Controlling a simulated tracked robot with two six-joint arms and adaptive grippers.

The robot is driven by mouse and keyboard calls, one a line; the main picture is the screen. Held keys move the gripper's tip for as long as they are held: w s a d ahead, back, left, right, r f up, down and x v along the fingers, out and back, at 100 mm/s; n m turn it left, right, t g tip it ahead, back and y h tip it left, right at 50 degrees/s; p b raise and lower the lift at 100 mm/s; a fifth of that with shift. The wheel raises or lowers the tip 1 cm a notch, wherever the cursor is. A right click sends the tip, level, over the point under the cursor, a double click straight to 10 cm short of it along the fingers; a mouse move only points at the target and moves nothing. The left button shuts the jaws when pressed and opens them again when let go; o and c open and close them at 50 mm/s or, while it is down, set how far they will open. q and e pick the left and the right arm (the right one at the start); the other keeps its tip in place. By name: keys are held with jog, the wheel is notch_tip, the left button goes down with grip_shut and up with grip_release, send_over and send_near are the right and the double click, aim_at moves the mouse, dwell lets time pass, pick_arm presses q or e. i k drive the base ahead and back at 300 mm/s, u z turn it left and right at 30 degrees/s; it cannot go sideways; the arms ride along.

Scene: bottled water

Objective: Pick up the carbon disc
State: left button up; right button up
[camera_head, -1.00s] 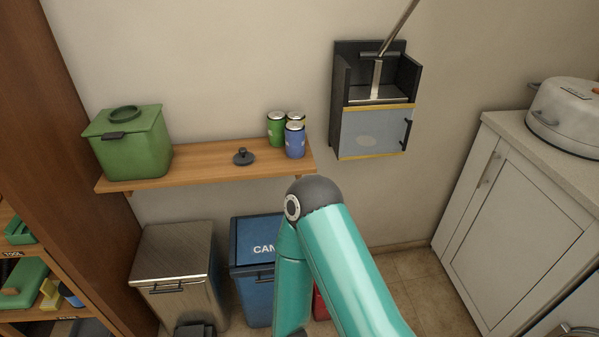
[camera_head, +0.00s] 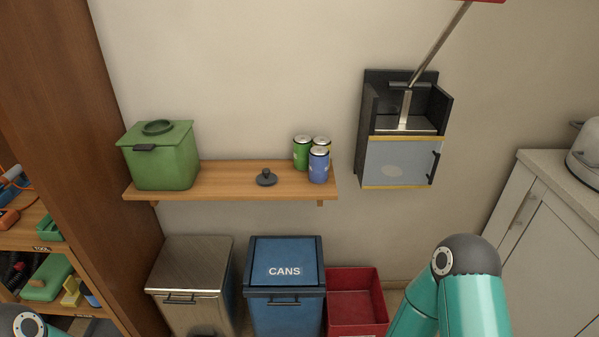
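A small dark round disc-like piece with a knob on top (camera_head: 266,178) lies on the wooden wall shelf (camera_head: 225,184). It is the only thing I see that could be the carbon disc, but I cannot tell for sure. A green lidded bin (camera_head: 165,165) stands at the shelf's left end, with a round cap on its lid. Neither gripper shows. Only a teal link and dark joint of my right arm are at the bottom right, and a bit of my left arm is at the bottom left corner.
Several cans, including a blue one (camera_head: 319,166), stand at the shelf's right end. A wall-mounted can crusher (camera_head: 400,160) hangs to the right. Below are a steel bin (camera_head: 188,270), a blue CANS bin (camera_head: 285,275) and a red box (camera_head: 355,300). A tall wooden rack is at the left.

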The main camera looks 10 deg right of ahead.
aim_at(267, 178)
jog(key=z, duration=0.1)
jog(key=i, duration=0.85)
jog(key=u, duration=0.6)
